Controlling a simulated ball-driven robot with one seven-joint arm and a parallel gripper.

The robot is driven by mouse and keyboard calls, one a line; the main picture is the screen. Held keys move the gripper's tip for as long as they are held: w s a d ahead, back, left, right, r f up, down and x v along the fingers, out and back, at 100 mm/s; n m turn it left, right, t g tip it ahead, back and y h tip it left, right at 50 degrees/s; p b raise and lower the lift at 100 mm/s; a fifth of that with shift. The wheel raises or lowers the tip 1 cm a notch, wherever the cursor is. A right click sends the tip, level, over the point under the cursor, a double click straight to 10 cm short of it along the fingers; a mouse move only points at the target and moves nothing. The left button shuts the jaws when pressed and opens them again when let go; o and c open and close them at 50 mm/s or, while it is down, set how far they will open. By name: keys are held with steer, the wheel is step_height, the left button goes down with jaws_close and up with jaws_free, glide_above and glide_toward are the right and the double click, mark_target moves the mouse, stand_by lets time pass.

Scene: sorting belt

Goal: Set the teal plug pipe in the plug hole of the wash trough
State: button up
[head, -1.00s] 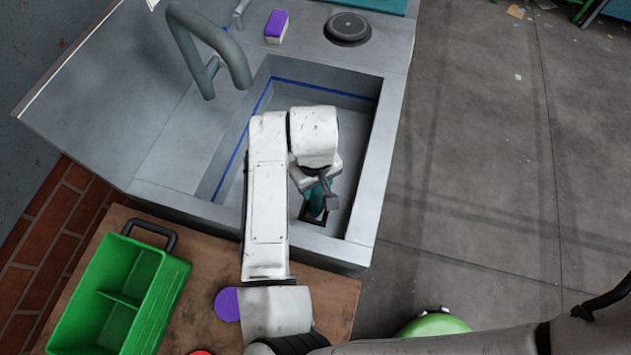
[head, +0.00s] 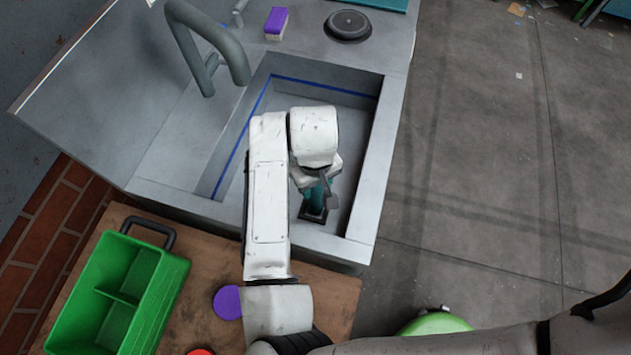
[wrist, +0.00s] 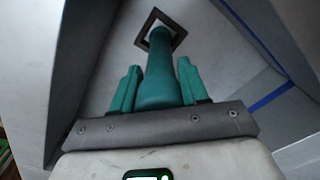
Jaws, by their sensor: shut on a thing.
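The teal plug pipe (wrist: 162,85) stands between the teal fingers of my gripper (wrist: 159,68), which is shut on it. In the head view the pipe (head: 316,202) shows below my white wrist, inside the wash trough (head: 362,190). The plug hole (wrist: 178,22) is a dark square frame with a light middle. The far end of the pipe overlaps this frame in the wrist view. In the head view the plug hole (head: 313,216) is at the near end of the trough floor, partly covered by the pipe. I cannot tell whether the pipe's end is in the hole or just above it.
A grey tap (head: 210,45) arches at the trough's back left. A purple and white sponge (head: 276,24) and a dark round disc (head: 347,25) lie on the back ledge. A green divided crate (head: 120,295) and a purple disc (head: 227,302) are on the wooden table.

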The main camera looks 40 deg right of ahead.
steer(key=shift+f, duration=0.15)
steer(key=o, duration=1.1)
steer(key=shift+o, duration=0.2)
step_height(320, 180, up, 11)
steer(key=shift+f, duration=0.1)
stand_by(0.5)
